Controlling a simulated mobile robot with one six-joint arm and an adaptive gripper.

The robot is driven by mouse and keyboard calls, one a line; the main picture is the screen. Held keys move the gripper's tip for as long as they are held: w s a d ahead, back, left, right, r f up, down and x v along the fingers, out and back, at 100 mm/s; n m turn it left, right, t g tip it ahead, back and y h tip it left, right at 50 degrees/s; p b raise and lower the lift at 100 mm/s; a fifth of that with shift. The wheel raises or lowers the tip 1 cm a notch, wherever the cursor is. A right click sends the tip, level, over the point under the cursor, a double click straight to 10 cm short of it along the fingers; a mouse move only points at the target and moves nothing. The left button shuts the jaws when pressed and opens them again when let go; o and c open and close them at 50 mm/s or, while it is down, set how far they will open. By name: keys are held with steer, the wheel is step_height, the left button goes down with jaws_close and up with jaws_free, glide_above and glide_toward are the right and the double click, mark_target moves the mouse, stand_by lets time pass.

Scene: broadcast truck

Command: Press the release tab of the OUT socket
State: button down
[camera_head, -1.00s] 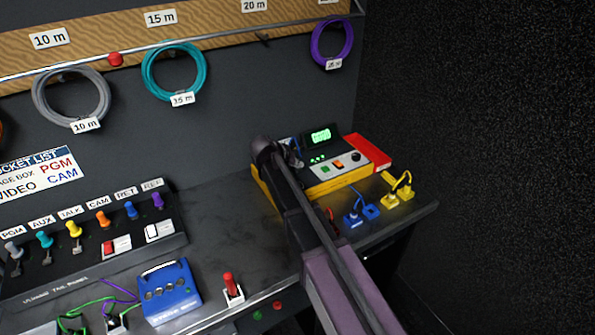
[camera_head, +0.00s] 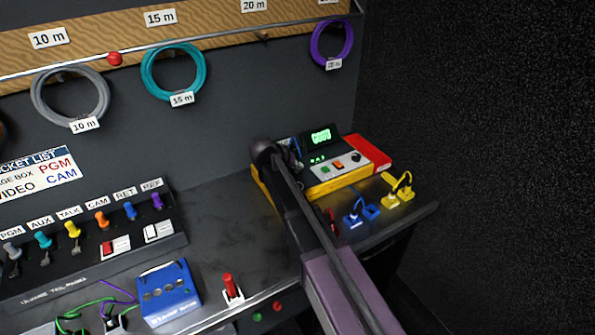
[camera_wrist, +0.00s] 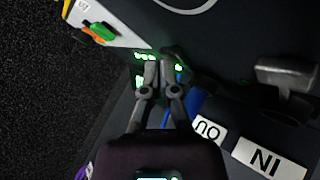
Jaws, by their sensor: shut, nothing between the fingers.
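The yellow and red tester box (camera_head: 329,186) stands on the bench at the back right. In the wrist view, a white label reading OU, partly covered (camera_wrist: 208,130), and a white IN label (camera_wrist: 268,160) appear upside down. A dark socket-like shape (camera_wrist: 178,62) with a green light lies at my fingertips. I cannot make out its release tab. A blue cable (camera_wrist: 188,98) runs beside the right finger. My gripper (camera_wrist: 159,62) is shut and empty, its tips close to this shape; contact cannot be told. In the head view my arm hides the fingers and the sockets.
Blue (camera_head: 361,215) and yellow (camera_head: 398,193) connectors with short cables lie right of my arm near the bench edge. A grey connector-like part (camera_wrist: 285,75) sits at the right in the wrist view. A blue box (camera_head: 168,293) and a red switch (camera_head: 230,287) stand at the front left.

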mark_target(298, 171)
steer(key=shift+f, duration=0.15)
stand_by(0.6)
steer(key=shift+r+p, duration=0.75)
steer(key=shift+r, duration=0.1)
steer(key=shift+r+p, duration=2.5)
